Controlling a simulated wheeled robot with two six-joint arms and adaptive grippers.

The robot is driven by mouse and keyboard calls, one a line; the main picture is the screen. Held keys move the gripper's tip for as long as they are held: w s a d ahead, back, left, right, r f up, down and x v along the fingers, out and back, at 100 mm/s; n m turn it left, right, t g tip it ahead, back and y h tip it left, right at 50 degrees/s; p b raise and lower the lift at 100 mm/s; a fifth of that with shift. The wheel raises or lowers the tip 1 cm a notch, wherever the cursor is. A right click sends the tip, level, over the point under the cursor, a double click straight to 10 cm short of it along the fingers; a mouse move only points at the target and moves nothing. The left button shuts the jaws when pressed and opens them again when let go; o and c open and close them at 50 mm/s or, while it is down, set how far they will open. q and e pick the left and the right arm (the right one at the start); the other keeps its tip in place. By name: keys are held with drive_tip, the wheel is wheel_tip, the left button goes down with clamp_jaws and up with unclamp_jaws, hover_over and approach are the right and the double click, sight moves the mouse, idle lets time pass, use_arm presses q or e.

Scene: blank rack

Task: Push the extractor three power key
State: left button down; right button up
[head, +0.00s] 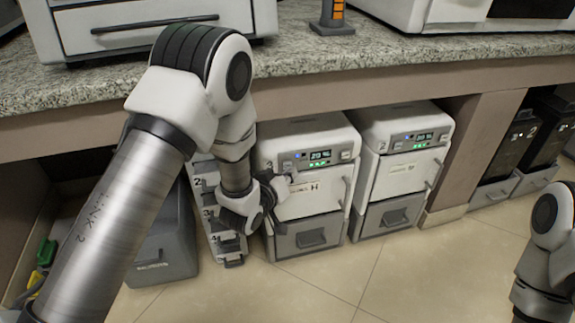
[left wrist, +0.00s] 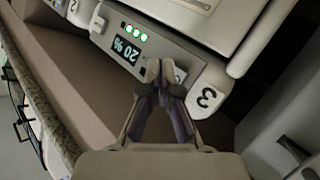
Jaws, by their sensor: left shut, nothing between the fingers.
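The extractor marked 3 (head: 310,200) is a white box with a grey panel, under the counter in the head view. Its panel has a lit display (head: 320,154), a small blue light, green lights and pale keys. My left gripper (head: 290,177) is shut and empty in front of the panel's left side. In the left wrist view its fingertips (left wrist: 160,68) overlap a pale key (left wrist: 180,75) between display and label; contact cannot be told.
A similar white extractor (head: 405,165) stands to the right. A narrow numbered rack (head: 212,215) and a grey bin (head: 165,250) are on the left. The granite counter (head: 330,58) overhangs above. Part of my right arm shows at the lower right. The floor in front is clear.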

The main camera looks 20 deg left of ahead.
use_arm(q)
drive_tip(key=shift+s, duration=0.1)
drive_tip(key=s+d, duration=0.1)
drive_tip(key=s, duration=0.1)
drive_tip(key=s+d+p, duration=0.1)
drive_tip(key=s+d, duration=0.1)
drive_tip(key=s, duration=0.1)
drive_tip(key=shift+d, duration=0.2)
drive_tip(key=shift+w, duration=0.1)
idle(1.2)
